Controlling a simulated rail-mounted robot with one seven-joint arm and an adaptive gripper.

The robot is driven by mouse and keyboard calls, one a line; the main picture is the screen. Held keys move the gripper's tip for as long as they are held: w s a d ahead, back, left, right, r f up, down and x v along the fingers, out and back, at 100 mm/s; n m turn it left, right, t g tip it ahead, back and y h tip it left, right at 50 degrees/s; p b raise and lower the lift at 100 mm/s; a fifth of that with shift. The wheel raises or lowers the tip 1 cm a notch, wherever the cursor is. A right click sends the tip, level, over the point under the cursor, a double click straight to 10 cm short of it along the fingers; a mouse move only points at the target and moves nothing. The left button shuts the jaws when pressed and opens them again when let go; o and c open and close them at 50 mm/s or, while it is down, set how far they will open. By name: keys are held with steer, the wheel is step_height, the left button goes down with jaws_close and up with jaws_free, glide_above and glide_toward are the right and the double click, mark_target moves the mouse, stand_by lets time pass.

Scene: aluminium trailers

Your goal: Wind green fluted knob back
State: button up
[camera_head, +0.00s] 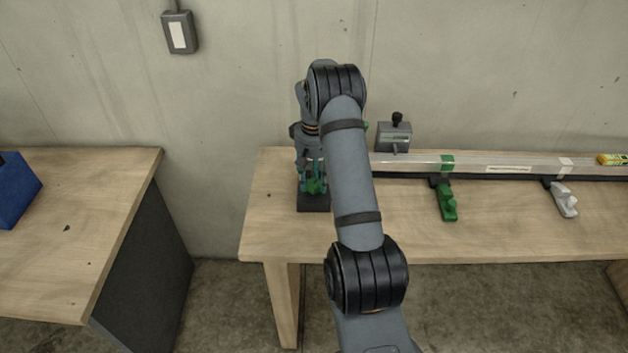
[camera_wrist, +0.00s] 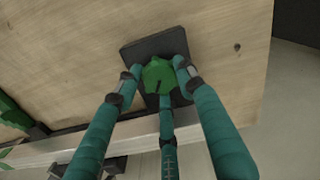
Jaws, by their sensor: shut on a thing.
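The green fluted knob (camera_wrist: 158,75) sits on a dark square base (camera_wrist: 132,52) on the wooden table, seen from above in the wrist view. It has a dark line mark on its top. In the head view the knob (camera_head: 314,187) is small and partly covered by my fingers, with the dark base (camera_head: 313,204) below it. My gripper (camera_wrist: 158,82) has teal fingers closed around the knob from several sides. It also shows in the head view (camera_head: 313,180), pointing down at the table's left end.
A long rail (camera_head: 500,166) runs along the back of the table (camera_head: 400,235). A green clamp (camera_head: 446,203), a white clamp (camera_head: 565,200) and a grey box with a black knob (camera_head: 394,136) are along it. A separate table (camera_head: 80,240) with a blue bin (camera_head: 14,190) stands left.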

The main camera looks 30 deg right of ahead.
mark_target(312, 183)
steer(key=n, duration=0.3)
steer(key=shift+w+d+r+n, duration=0.1)
steer(key=shift+w+r+n, duration=0.15)
steer(key=shift+w+n, duration=0.05)
steer(key=shift+n, duration=1.4)
steer(key=shift+a, duration=0.2)
steer(key=o, duration=1.2)
steer(key=shift+a+f, duration=0.1)
steer(key=shift+f, duration=0.1)
steer(key=shift+c, duration=0.2)
steer(key=shift+s, duration=0.1)
step_height(312, 183, up, 12)
